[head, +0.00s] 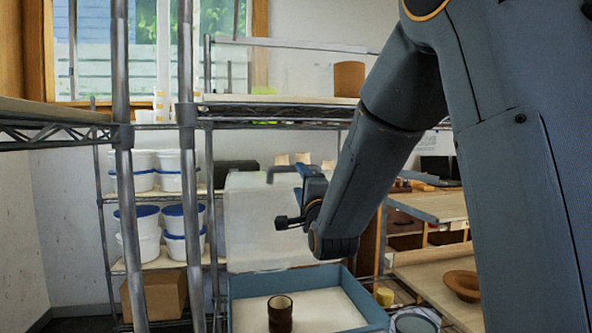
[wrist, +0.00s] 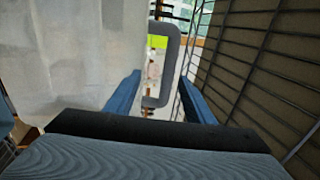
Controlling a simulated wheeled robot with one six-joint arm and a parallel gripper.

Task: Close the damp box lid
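The damp box (head: 362,291) is a blue-walled box with a pale floor, low in the middle of the head view. Its lid (head: 262,222), a translucent whitish panel, stands raised at the back of the box; in the wrist view it fills the left side (wrist: 70,60). A grey loop handle (wrist: 171,70) at the lid's edge shows ahead, in the gap between my fingers. My gripper (wrist: 160,98) is open, with its two blue fingers apart. In the head view my gripper (head: 300,192) is beside the lid's upper right edge. Contact with the handle cannot be told.
A brown cup (head: 280,314) stands inside the box. A wire rack with white tubs (head: 185,222) is behind at left. Wooden shelves with a brown bowl (head: 461,284) are at right. A dark slatted surface (wrist: 260,70) is close on the right in the wrist view.

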